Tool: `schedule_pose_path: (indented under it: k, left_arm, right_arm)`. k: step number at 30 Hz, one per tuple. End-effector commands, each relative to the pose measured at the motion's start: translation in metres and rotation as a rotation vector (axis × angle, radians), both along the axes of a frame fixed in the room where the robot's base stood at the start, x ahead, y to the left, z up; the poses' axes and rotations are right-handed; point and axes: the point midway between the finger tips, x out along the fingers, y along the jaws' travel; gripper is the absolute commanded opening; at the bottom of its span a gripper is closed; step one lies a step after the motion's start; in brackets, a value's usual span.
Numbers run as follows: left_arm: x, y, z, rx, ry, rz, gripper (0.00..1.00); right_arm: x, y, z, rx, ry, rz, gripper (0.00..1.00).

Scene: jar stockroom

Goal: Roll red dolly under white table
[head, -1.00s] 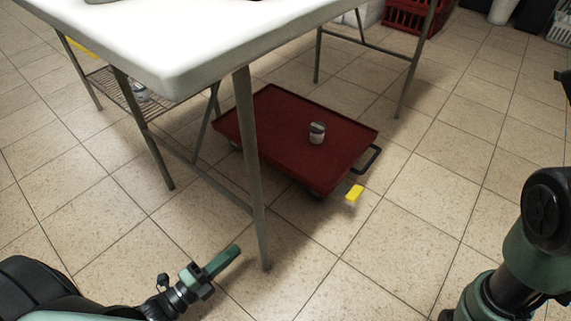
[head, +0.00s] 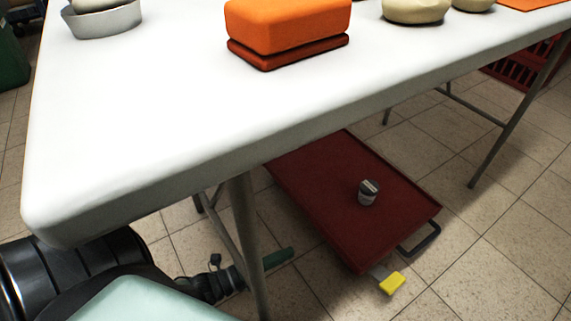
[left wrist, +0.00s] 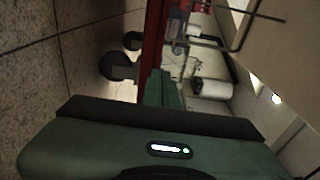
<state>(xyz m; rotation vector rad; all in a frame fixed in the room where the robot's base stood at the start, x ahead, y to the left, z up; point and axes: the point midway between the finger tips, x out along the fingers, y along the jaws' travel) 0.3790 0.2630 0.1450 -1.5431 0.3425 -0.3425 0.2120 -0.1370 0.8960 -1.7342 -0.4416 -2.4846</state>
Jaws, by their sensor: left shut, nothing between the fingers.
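The red dolly (head: 325,195) is a flat tray on wheels, partly hidden behind the white table's edge in the head view. A small jar (head: 367,196) stands on it, and a dark handle (head: 421,239) is at its right end. The white table (head: 190,95) fills the upper left on thin grey legs. My left gripper (head: 280,257) is low by the floor, behind the near table leg, beside the dolly's near left side. It is shut and empty. In the left wrist view, the dolly's red edge (left wrist: 153,38) and dark wheels (left wrist: 116,67) are close beyond my finger (left wrist: 165,90); contact cannot be told.
The near table leg (head: 247,235) stands between me and my left gripper. An orange block (head: 288,25), pale round items (head: 417,10) and a grey dish (head: 100,20) are on the table. A yellow piece (head: 392,284) is at the dolly's near corner.

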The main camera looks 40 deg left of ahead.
Motion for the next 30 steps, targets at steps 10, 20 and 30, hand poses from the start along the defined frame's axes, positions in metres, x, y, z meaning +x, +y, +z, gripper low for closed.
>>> schedule_pose_path:
  k: [10, 20, 30]
  left_arm:
    - [0.069, -0.032, -0.003, -0.001, -0.005, -0.001, 0.00]
    - [0.100, -0.017, -0.002, 0.001, 0.000, 0.000, 0.00]
    - [0.102, -0.016, 0.000, 0.000, 0.000, 0.001, 0.00]
  right_arm:
    - [-0.003, 0.000, -0.031, -0.001, -0.008, -0.001, 0.00]
    - [-0.003, 0.000, -0.053, -0.001, -0.009, 0.000, 0.00]
    - [-0.003, 0.000, -0.053, -0.001, -0.009, 0.000, 0.00]
